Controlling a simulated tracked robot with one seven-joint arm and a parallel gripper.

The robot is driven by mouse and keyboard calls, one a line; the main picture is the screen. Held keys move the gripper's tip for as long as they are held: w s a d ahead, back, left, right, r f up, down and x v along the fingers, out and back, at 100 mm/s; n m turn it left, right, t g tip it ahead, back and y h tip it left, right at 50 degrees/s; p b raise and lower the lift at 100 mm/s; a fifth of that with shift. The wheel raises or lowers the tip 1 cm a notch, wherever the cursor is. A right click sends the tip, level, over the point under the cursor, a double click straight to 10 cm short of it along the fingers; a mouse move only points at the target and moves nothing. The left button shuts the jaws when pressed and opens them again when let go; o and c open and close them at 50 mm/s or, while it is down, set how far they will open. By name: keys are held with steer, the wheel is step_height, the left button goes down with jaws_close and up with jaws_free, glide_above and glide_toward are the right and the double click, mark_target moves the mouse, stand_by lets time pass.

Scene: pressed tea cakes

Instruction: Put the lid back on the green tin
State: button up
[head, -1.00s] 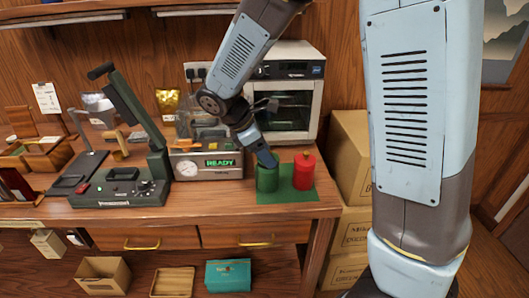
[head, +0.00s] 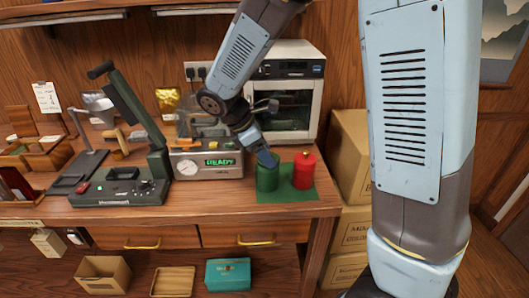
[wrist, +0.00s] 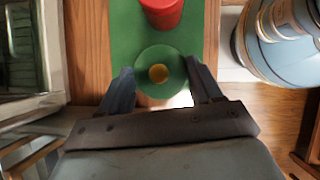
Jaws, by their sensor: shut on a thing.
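The green tin (head: 267,181) stands upright on a green mat (head: 288,197) near the right end of the counter. My gripper (head: 267,161) is right at the top of the tin, pointing down. In the wrist view the round green lid (wrist: 146,85), with a gold knob (wrist: 158,73), lies between the two fingers of my gripper (wrist: 159,72), which is shut on it. The lid covers the tin from above in that view. I cannot tell whether it rests on the rim or is slightly above it.
A red tin (head: 303,172) with a gold knob stands close on the right, also in the wrist view (wrist: 161,12). A scale-like machine with a lit display (head: 207,165) stands left. An oven (head: 292,95) is behind. Cardboard boxes (head: 349,160) are beside the counter.

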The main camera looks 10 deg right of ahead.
stand_by(0.4)
steer(key=o, duration=1.2)
steer(key=shift+o, duration=0.5)
steer(key=shift+r, duration=0.1)
steer(key=shift+r, duration=3.4)
steer(key=shift+c, duration=0.2)
jaws_close()
steer(key=shift+f, duration=2.2)
